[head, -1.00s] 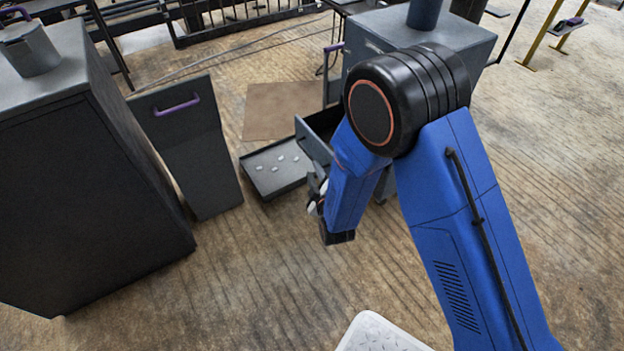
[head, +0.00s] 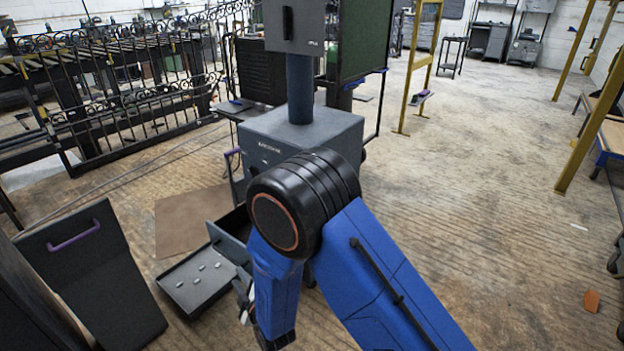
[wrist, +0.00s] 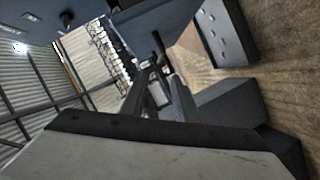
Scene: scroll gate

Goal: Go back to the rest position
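My blue arm is folded, with its elbow in the middle of the head view. My gripper (head: 246,302) hangs at the lower end of the forearm, partly hidden behind it. It is beside the open drawer of a grey machine and above the floor. In the wrist view dark gripper parts (wrist: 158,92) show near the middle, but they are too unclear to tell how far apart the fingers are. I see nothing clearly held.
The grey machine (head: 335,128) stands behind my arm. Its open drawer (head: 168,282) holds several small pale pieces. A dark panel with a purple handle (head: 90,270) stands at left. Wrought-iron gates (head: 130,115) are at the back left. Open floor (head: 490,190) lies to the right.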

